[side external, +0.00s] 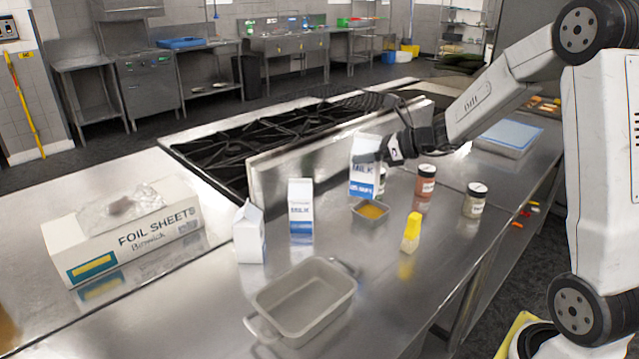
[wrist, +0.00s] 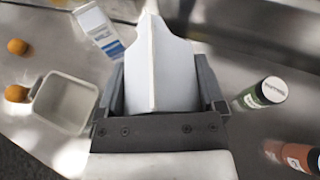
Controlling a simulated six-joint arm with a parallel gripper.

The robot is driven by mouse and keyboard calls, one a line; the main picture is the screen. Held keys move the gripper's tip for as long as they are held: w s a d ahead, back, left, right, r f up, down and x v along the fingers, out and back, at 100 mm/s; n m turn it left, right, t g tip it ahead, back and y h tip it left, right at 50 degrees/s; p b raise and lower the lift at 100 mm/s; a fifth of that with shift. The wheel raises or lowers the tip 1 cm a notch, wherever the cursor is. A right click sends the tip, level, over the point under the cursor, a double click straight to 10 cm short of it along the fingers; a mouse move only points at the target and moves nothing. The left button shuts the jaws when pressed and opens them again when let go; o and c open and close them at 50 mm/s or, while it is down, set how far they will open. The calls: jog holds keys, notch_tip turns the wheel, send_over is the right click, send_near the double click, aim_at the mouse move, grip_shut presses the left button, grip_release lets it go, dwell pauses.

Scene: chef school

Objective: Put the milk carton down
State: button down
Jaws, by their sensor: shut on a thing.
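The held milk carton (side external: 364,172) is white with a blue lower band and stands nearly upright in the side view. My gripper (side external: 384,154) is shut on its upper part. In the wrist view, the carton (wrist: 158,65) sits between both fingers of my gripper (wrist: 160,95). Its base is close to a small square dish (side external: 370,210) with orange-yellow contents; I cannot tell whether the base touches the counter. A second milk carton (side external: 300,206) stands upright to its left, and a third white carton (side external: 249,236) stands further left.
A grey baking dish (side external: 275,330) is in front. A foil box (side external: 130,240) lies left. The metal stove edge (side external: 270,165) rises behind. Bare counter (side external: 355,265) lies between.

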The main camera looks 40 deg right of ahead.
jog(key=shift+s+d, duration=0.1)
jog(key=shift+d, duration=0.25)
jog(key=w+d+f, duration=0.3)
jog(key=w+f, duration=0.6)
jog(key=w, duration=0.4)
jog(key=shift+w+d+f, duration=0.1)
jog(key=shift+w+f, duration=0.05)
jog(key=shift+w+f, duration=0.2)
jog(key=shift+f, duration=1.6)
